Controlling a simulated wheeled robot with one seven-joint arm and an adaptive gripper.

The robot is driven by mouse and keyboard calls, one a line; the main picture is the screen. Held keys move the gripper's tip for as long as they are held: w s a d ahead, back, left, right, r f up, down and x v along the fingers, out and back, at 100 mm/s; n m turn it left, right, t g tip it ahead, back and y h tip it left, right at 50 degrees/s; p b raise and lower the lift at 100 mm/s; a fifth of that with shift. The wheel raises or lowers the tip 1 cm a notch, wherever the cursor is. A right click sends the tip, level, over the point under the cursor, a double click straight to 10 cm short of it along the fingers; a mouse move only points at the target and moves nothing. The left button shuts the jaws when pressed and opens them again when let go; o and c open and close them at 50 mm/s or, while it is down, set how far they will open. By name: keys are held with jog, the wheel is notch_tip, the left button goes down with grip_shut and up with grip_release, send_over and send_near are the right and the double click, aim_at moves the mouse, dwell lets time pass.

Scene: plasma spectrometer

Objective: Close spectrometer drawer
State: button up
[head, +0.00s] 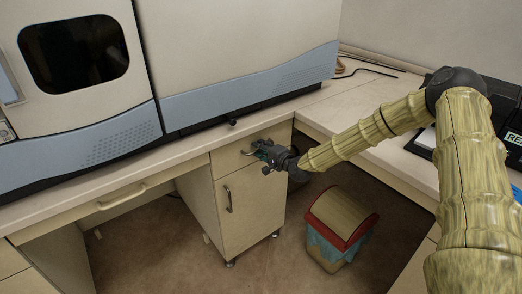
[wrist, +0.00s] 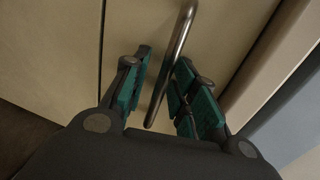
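The spectrometer (head: 240,60) is a large beige and blue machine on the bench. Below it is a small cabinet with a top drawer (head: 228,158), and my gripper (head: 262,153) is at its front. I cannot tell clearly whether this drawer stands out from the cabinet. In the wrist view, my gripper (wrist: 162,92) is open, with its green-padded fingers on either side of a metal bar handle (wrist: 172,60). The handle runs between the fingers, with gaps showing beside it. Part of the drawer front is hidden by my gripper.
A cabinet door (head: 252,205) with its own handle is below the drawer. A wide drawer (head: 75,213) with a handle is at left. A bin with a red rim (head: 340,222) stands on the floor to the right, below my arm. A side bench (head: 375,125) is at right.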

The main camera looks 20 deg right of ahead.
jog(key=shift+s+r, duration=0.1)
dwell(0.3)
jog(key=v, duration=1.1)
jog(key=shift+s, duration=0.4)
jog(key=shift+d+r, duration=0.1)
jog(key=shift+d, duration=0.1)
jog(key=s+a+f+n+g+p, duration=0.2)
jog(key=s+a+f+n+g, duration=0.15)
jog(key=s+a+f, duration=0.5)
jog(key=s+a+f+n+g+p, duration=0.25)
jog(key=s+a+f+g, duration=0.3)
jog(key=s+f, duration=0.45)
jog(key=s+d+f+n+g+h+p, duration=0.1)
jog(key=s+f+n+g+h, duration=0.1)
jog(key=s, duration=1.3)
jog(key=s+d+f+n+g+h+p, duration=0.1)
jog(key=s+n+g, duration=0.3)
jog(key=s, duration=1.1)
jog(key=shift+f+n+h, duration=0.65)
jog(key=shift+n+h, duration=0.15)
jog(key=shift+n, duration=0.3)
